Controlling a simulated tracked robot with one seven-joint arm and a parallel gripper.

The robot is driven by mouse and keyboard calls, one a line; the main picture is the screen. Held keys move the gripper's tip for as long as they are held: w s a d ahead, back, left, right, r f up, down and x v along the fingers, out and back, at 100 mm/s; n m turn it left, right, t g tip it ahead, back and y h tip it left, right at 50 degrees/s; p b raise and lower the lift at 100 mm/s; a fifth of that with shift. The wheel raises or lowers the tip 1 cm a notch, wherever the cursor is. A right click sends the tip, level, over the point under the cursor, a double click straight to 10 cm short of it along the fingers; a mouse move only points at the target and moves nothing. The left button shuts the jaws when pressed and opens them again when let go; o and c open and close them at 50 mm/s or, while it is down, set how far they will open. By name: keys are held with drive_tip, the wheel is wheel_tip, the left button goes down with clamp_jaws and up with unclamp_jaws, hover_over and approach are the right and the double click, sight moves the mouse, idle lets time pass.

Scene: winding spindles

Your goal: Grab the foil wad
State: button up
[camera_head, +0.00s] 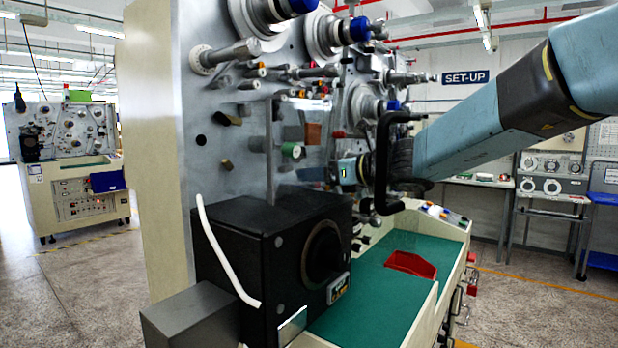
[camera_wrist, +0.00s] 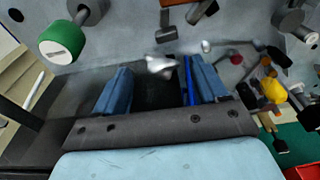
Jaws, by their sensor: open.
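The foil wad (camera_wrist: 159,65) is a small, crumpled, silvery lump in the wrist view. It lies just beyond the fingertips of my gripper (camera_wrist: 160,78), roughly between them in the picture. In the head view my arm reaches in from the right to the machine's face, where the wad cannot be made out.
The winding machine's panel (camera_head: 158,120) carries several spindles and rollers, including a green-ended roller (camera_wrist: 62,40). A black bent handle (camera_head: 381,165) stands in front of my wrist. A black box (camera_head: 230,245) sits below. A red tray (camera_head: 410,264) rests on the green worktop (camera_head: 365,300).

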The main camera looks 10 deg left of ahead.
drive_tip(key=shift+x, duration=1.2)
drive_tip(key=c, duration=1)
drive_tip(key=shift+c, duration=0.2)
drive_tip(key=shift+r, duration=0.15)
